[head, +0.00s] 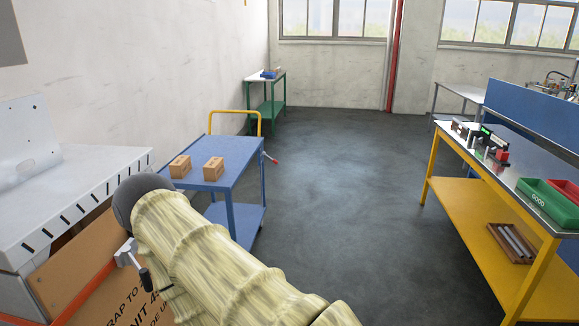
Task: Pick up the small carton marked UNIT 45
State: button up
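Two small brown cartons stand apart on the top of a blue cart: the left carton (180,167) and the right carton (213,169). Their markings are too small to read, so I cannot tell which is UNIT 45. A large brown box (75,265) at the lower left carries partly hidden print, including "UNIT 4" with the rest cut off by my arm. My arm, in a pale yellow cover, reaches up from the bottom centre in front of the box. My gripper does not show.
The blue cart (234,155) has a yellow handle. A yellow workbench (455,200) with red and green bins is on the right. A green table (268,108) stands at the back. The floor between is clear.

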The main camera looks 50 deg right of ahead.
aim_at(215, 168)
jog(key=z, duration=1.15)
jog(key=i, duration=1)
